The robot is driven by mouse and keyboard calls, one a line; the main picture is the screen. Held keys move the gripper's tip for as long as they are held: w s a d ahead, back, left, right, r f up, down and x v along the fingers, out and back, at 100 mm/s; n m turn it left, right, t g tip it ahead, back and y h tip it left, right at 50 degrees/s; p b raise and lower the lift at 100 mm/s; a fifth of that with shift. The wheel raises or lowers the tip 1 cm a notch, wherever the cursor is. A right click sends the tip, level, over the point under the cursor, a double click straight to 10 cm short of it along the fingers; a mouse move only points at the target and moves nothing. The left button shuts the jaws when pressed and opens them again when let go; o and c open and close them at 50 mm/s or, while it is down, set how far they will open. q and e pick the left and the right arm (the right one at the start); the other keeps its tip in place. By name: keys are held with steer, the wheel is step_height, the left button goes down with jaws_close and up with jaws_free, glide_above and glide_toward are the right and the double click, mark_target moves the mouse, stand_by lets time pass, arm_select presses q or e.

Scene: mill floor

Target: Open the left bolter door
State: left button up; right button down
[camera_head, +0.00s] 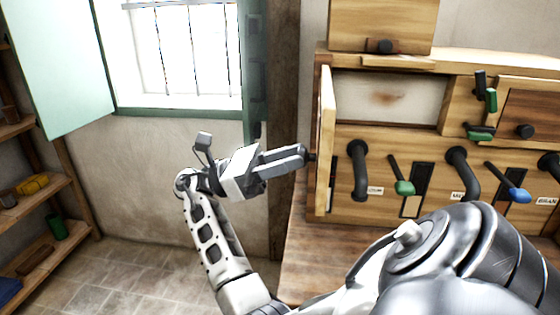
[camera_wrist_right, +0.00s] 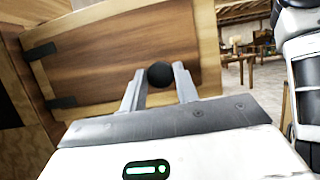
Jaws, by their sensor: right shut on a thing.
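The left bolter door (camera_head: 326,125) stands swung out from the wooden cabinet and shows nearly edge-on in the head view. Its opening (camera_head: 390,98) shows a pale inside with a brown smudge. In the right wrist view the door's wooden face (camera_wrist_right: 110,58) fills the middle, with dark hinge straps at its left. My right gripper (camera_head: 304,153) is at the door's outer side, shut on the round black knob (camera_wrist_right: 160,74), which sits between its two fingers. My left gripper is out of view.
The right bolter door (camera_head: 535,112) has its own black knob and a green-handled latch (camera_head: 486,92). Black spouts (camera_head: 358,170) and levers with green and blue grips line the cabinet front. A window with a shutter (camera_head: 60,60) and shelves (camera_head: 40,190) stand at left.

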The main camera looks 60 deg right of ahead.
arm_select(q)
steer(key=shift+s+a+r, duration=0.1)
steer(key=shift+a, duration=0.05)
arm_select(e)
steer(key=shift+w+y, duration=0.2)
steer(key=shift+y, duration=0.2)
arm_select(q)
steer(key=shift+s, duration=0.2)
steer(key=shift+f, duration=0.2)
arm_select(e)
steer(key=c, duration=1.1)
jaws_free()
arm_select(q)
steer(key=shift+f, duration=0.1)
